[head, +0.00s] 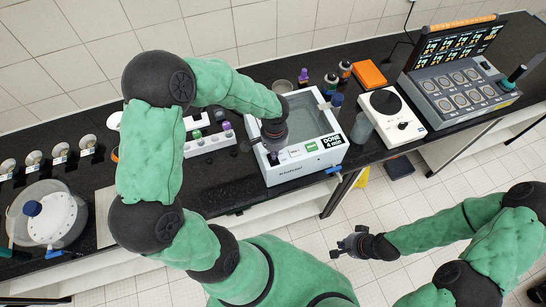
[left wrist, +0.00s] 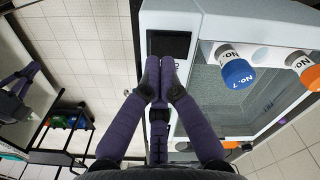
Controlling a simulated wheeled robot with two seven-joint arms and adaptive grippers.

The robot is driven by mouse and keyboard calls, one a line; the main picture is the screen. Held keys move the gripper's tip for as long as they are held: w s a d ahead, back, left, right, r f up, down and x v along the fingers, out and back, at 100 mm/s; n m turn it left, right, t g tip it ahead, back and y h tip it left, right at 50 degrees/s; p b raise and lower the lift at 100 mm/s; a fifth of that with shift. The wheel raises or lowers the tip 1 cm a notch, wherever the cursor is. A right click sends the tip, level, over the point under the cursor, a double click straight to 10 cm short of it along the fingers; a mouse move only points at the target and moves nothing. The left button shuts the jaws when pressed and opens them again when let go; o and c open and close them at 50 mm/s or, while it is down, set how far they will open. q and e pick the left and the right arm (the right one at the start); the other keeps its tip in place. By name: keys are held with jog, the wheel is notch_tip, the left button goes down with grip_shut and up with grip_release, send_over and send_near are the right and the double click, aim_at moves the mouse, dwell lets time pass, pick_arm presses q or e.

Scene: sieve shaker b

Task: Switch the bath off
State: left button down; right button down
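The bath (head: 283,174) is a white box with a grey open basin, standing on the dark bench at the middle of the head view. Its front panel has a red-marked label (head: 295,153), a green patch (head: 311,147) and a dark display (head: 332,140) reading "DONE 4 min". My left gripper (head: 272,154) is over the left end of the panel and hides part of it. In the left wrist view its fingertips (left wrist: 158,80) are together with nothing seen between them, beside a black square (left wrist: 169,43) on the bath; contact cannot be told. My right gripper (head: 348,246) hangs over the floor, away from the bath.
Blue-capped (left wrist: 237,73) and orange-capped (left wrist: 308,75) bottles are at the basin. A white hotplate (head: 391,117) and a grey block instrument (head: 464,90) stand to the right. A white tube rack (head: 208,143) and a round lidded vessel (head: 48,215) stand left. Floor in front is mostly clear.

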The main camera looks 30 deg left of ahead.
pick_arm(q)
jog(key=shift+f+b, duration=1.25)
jog(key=shift+f, duration=0.15)
dwell(0.9)
jog(key=shift+r+p, duration=2.4)
jog(key=shift+r, duration=1.2)
jog(key=shift+s+f, duration=0.1)
jog(key=shift+f, duration=0.05)
